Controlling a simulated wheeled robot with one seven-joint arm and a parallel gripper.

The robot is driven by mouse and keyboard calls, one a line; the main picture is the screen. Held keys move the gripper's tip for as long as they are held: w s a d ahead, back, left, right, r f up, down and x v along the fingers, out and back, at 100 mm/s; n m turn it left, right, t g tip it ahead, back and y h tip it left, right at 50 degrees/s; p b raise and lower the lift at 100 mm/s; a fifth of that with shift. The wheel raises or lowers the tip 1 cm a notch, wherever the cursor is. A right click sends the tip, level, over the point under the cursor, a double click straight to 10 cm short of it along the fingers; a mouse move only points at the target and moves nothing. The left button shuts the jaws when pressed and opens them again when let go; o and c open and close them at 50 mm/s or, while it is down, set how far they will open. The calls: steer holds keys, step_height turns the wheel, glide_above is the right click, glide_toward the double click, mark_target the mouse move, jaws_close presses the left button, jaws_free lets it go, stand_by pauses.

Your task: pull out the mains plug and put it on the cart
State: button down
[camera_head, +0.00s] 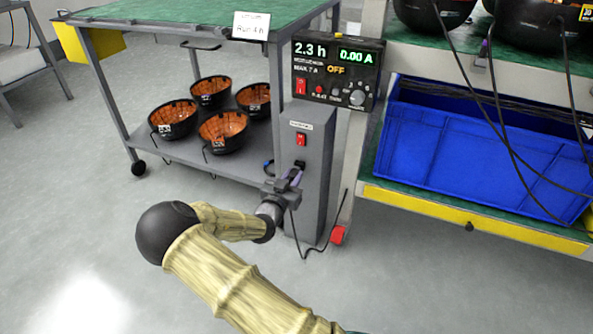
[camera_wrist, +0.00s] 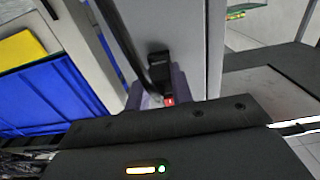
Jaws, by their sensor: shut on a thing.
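The black mains plug (camera_wrist: 160,76) is between the two purple fingers of my gripper (camera_wrist: 157,92) in the wrist view, up against the face of the grey post. In the head view my gripper (camera_head: 291,178) is at the front of the post, below the red switch, and its fingers largely hide the plug. It is shut on the plug. I cannot tell whether the plug is fully seated. A black cord hangs below it. The cart (camera_head: 180,20) with a green top stands at the back left, its top largely bare.
The grey post (camera_head: 316,135) carries a red switch (camera_head: 301,140) and a meter box (camera_head: 338,72) reading OFF and 0.00 A. Several orange-lined black bowls (camera_head: 222,130) sit on the cart's lower shelf. A blue crate (camera_head: 470,150) stands right. A red object (camera_head: 338,235) lies by the cord.

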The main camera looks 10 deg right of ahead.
steer(key=shift+p+v, duration=0.65)
steer(key=shift+v, duration=1.55)
steer(key=s+r+n+t+y+p, duration=0.1)
steer(key=s+r+n+y+p, duration=0.1)
steer(key=r+p, duration=1)
steer(key=s+d+r+n+t+y+p, duration=0.1)
steer(key=s+r+y+p, duration=0.4)
steer(key=r+p, duration=0.8)
steer(key=s+d+r+n+t+y+p, duration=0.1)
steer(key=s+r+n+y+p, duration=0.2)
steer(key=r+p, duration=1)
steer(key=s+n+p, duration=0.1)
steer(key=p, duration=1.7)
steer(key=shift+s+d+y, duration=0.2)
steer(key=shift+s+y, duration=0.1)
steer(key=shift+s, duration=0.1)
